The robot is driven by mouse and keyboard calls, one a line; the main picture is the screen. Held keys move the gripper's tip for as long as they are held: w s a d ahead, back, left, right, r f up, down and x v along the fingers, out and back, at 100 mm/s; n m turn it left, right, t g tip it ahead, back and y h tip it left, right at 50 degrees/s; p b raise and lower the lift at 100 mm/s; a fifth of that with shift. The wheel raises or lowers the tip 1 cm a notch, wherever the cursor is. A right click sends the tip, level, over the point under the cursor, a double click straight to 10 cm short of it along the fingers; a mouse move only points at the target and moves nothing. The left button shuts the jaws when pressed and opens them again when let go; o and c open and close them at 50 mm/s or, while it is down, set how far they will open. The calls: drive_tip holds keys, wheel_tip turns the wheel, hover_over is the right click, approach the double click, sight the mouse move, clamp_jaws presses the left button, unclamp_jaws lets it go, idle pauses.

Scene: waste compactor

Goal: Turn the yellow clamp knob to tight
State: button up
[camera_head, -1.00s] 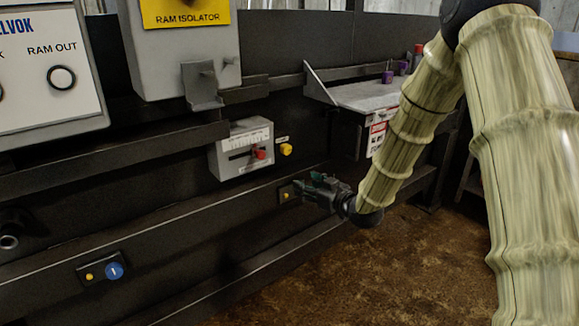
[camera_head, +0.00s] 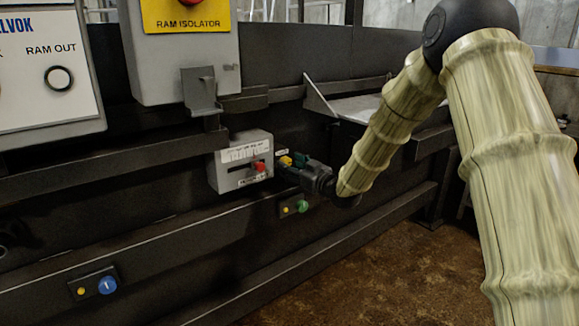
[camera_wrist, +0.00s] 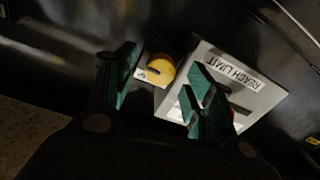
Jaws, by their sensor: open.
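The yellow clamp knob (camera_head: 285,161) sits on the dark machine frame just right of the grey box with the red slider knob, partly hidden by my gripper. My gripper (camera_head: 294,163) is right at it, coming from the right. In the wrist view the yellow knob (camera_wrist: 161,70) shows between my two green-padded fingers, which stand apart, one on each side. I cannot tell whether either finger touches it. The knob's tight marking cannot be read.
The grey slider box (camera_head: 222,178) with a red knob (camera_head: 260,166) is close to the left; in the wrist view its "REACH LIMIT" face (camera_wrist: 262,100) lies beside and behind the right finger. A green button (camera_head: 302,206) is just below my gripper. A ledge (camera_head: 365,106) stands behind the arm.

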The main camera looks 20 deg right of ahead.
drive_tip(key=shift+x, duration=0.85)
drive_tip(key=c, duration=1)
drive_tip(key=shift+c, duration=0.2)
